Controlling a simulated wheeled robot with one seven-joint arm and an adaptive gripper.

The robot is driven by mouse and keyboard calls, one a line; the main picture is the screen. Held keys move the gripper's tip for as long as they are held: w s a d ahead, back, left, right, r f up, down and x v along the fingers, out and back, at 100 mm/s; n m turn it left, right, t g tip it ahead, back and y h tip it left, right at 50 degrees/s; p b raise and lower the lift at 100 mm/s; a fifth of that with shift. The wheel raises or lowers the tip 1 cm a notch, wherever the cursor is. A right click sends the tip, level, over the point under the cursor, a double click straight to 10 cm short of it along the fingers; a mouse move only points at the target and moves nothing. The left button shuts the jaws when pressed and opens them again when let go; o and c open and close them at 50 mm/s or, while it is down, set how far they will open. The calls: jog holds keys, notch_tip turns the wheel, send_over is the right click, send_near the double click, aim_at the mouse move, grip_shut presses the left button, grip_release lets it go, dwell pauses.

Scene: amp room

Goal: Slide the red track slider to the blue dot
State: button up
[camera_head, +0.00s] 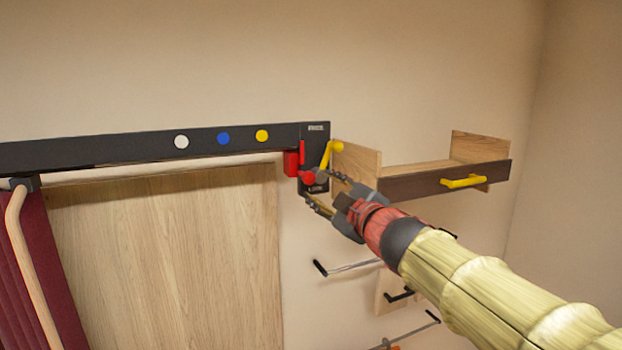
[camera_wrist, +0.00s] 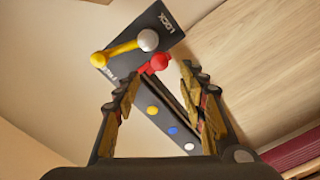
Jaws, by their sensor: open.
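The red track slider (camera_head: 291,162) is at the right end of the black track (camera_head: 90,149), right of the yellow dot (camera_head: 262,136). The blue dot (camera_head: 223,139) lies between the yellow dot and the white dot (camera_head: 181,142). In the wrist view the slider's red knob (camera_wrist: 159,62) shows beyond the fingertips, and the blue dot (camera_wrist: 172,131) shows between the fingers. My gripper (camera_head: 322,190) is open, just below and right of the slider, near its red knob (camera_head: 308,178). Nothing is seen between the fingers' grip.
A black lock plate with a yellow lever (camera_head: 327,153) adjoins the slider on the right. A wooden shelf with a dark drawer front (camera_head: 440,182) and yellow handle is right of it. Black-ended rods (camera_head: 345,267) are below. A wooden panel (camera_head: 170,260) and maroon curtain (camera_head: 50,280) are left.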

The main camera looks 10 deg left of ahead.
aim_at(311, 180)
jog(key=p+x, duration=0.1)
jog(key=x, duration=0.6)
jog(key=shift+w+a, duration=0.2)
jog(key=shift+w, duration=0.15)
jog(key=shift+f, duration=0.1)
grip_shut()
dwell(0.5)
